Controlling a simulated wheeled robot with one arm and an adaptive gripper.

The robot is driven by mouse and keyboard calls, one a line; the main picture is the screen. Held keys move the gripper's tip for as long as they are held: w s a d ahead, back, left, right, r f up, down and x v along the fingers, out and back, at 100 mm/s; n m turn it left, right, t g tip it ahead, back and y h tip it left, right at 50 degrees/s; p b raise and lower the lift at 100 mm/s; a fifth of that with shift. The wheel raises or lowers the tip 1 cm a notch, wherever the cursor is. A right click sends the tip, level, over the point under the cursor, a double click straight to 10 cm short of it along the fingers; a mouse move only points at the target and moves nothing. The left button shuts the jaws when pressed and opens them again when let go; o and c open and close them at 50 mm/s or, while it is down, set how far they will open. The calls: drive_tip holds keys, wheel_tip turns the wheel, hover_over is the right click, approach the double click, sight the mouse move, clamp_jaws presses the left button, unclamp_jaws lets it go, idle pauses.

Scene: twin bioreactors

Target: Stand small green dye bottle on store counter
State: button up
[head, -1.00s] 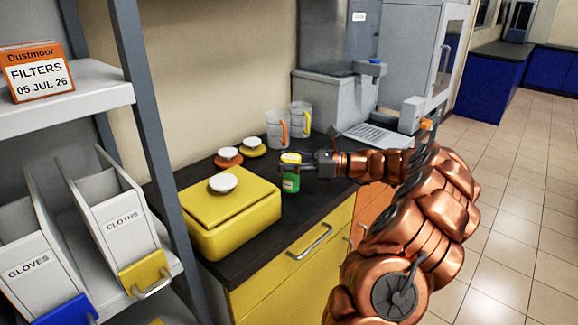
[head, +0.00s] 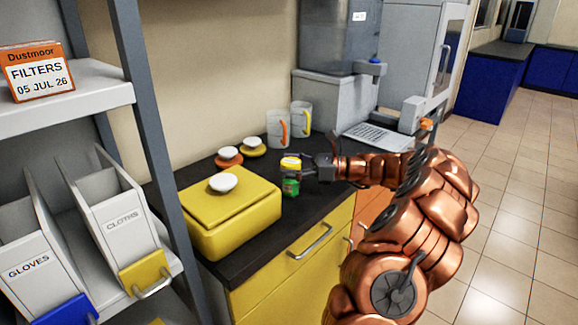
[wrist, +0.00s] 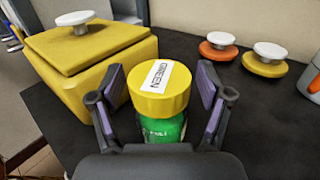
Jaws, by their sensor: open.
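The small green dye bottle (head: 290,187) stands upright on the dark store counter (head: 258,258). It has a yellow cap, and in the wrist view the cap of the bottle (wrist: 160,92) carries a white label reading GREEN. My gripper (head: 296,170) is at the bottle, with one finger on each side of it. In the wrist view the fingers of my gripper (wrist: 160,98) are spread, with gaps between their purple pads and the cap. The lower part of the bottle is partly hidden by my gripper in the wrist view.
A yellow lidded box (head: 230,220) stands close left of the bottle. Orange (head: 229,157) and yellow (head: 253,147) knobbed lids lie behind it. A shelf post rises at left.

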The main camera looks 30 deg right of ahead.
drive_tip(key=shift+r, duration=0.1)
drive_tip(key=shift+s+d, duration=0.2)
drive_tip(key=shift+d, duration=0.15)
drive_tip(key=v, duration=1.1)
drive_tip(key=shift+s, duration=0.15)
